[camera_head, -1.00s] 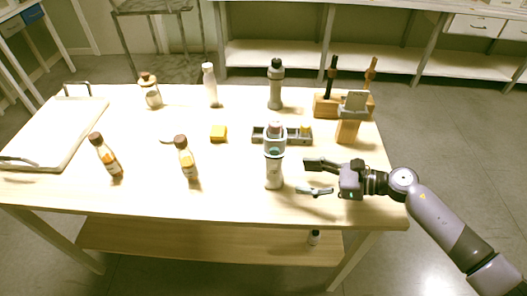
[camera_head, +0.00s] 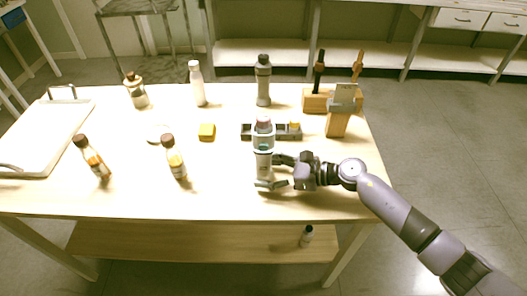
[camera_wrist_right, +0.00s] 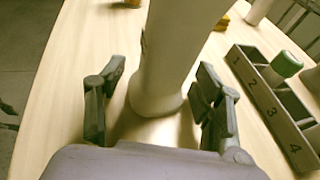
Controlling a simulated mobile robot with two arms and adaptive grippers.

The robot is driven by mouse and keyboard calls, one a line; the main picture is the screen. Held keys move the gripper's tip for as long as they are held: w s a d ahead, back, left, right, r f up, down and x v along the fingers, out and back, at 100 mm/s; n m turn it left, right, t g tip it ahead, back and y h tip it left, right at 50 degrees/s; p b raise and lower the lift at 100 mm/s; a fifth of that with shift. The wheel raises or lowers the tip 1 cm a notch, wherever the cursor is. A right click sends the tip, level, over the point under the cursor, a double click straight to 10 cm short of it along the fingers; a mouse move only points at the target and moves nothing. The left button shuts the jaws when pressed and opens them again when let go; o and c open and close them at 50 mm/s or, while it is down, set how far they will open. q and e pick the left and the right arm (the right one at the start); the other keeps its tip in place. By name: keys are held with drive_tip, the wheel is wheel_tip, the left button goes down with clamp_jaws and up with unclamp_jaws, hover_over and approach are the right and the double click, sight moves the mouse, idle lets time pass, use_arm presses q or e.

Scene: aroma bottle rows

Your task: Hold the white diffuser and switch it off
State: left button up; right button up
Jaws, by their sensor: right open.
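The white diffuser (camera_head: 264,163) stands upright near the front right of the table. It is a pale cylinder with a teal ring and a pinkish top. My right gripper (camera_head: 275,172) is open around its lower body, coming in from the right. In the right wrist view the diffuser (camera_wrist_right: 165,65) stands between the two open fingers (camera_wrist_right: 160,105), with a visible gap on both sides. Its top is out of that view, and I cannot make out a switch. My left gripper is not in view.
A numbered rack (camera_head: 288,136) stands just behind the diffuser. A grey bottle (camera_head: 263,85), a white bottle (camera_head: 198,88) and a wooden stand (camera_head: 337,124) are farther back. Amber bottles (camera_head: 175,162) and a yellow block (camera_head: 207,131) are left. A white tray (camera_head: 38,138) lies far left.

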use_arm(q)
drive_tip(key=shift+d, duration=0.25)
use_arm(e)
drive_tip(key=shift+c, duration=0.4)
drive_tip(key=shift+c, duration=0.8)
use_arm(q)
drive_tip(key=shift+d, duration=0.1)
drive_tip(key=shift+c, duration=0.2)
use_arm(e)
drive_tip(key=c, duration=0.5)
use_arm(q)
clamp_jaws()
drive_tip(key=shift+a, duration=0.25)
